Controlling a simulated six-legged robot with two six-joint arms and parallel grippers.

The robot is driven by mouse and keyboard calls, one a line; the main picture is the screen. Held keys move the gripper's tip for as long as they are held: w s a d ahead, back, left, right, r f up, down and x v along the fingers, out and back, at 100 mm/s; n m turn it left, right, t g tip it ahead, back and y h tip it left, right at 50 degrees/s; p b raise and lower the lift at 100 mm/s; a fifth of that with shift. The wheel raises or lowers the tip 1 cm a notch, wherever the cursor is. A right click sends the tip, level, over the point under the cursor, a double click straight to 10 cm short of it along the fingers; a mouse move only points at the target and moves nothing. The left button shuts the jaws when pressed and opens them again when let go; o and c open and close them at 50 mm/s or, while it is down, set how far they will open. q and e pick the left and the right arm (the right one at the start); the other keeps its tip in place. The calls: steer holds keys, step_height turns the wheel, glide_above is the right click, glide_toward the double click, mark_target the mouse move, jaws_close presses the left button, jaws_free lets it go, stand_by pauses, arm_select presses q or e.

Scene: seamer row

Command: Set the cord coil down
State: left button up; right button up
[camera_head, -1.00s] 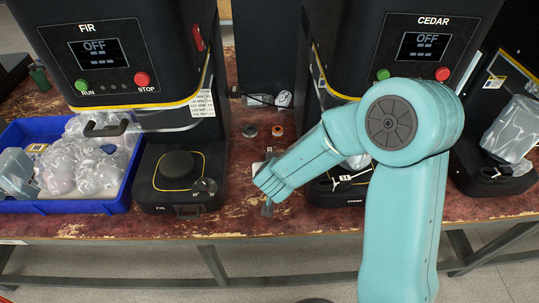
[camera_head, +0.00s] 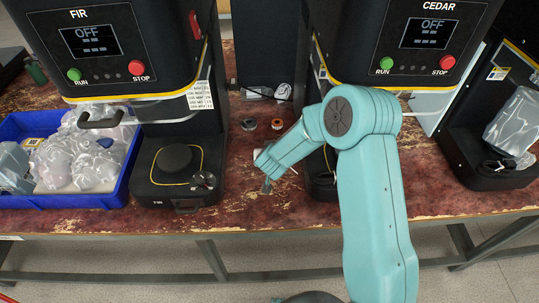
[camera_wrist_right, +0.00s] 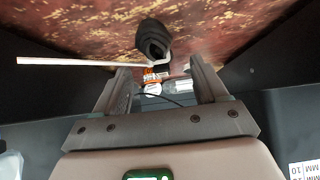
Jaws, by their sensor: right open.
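A black, ribbed bundle that looks like the cord coil (camera_wrist_right: 152,38) shows in the right wrist view, just beyond my fingertips and against the red worn tabletop. I cannot tell whether it touches the table. A pale thin rod or strip (camera_wrist_right: 80,62) runs from it to the left. My right gripper (camera_wrist_right: 160,78) is open, its two fingers apart with no object clearly held between them. In the head view my right gripper (camera_head: 267,184) is over the table between the FIR and CEDAR machines; my wrist hides most of what is there. My left gripper is out of view.
The FIR machine (camera_head: 100,50) stands left and the CEDAR machine (camera_head: 430,45) right, both screens reading OFF. Two small spools, one dark (camera_head: 249,124) and one orange (camera_head: 277,124), lie behind my gripper. A blue tray (camera_head: 125,190) with clear bags is at left.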

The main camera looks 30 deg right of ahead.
steer(key=x, duration=0.3)
steer(key=shift+w+d, duration=0.1)
steer(key=c, duration=1.2)
steer(key=shift+r, duration=0.1)
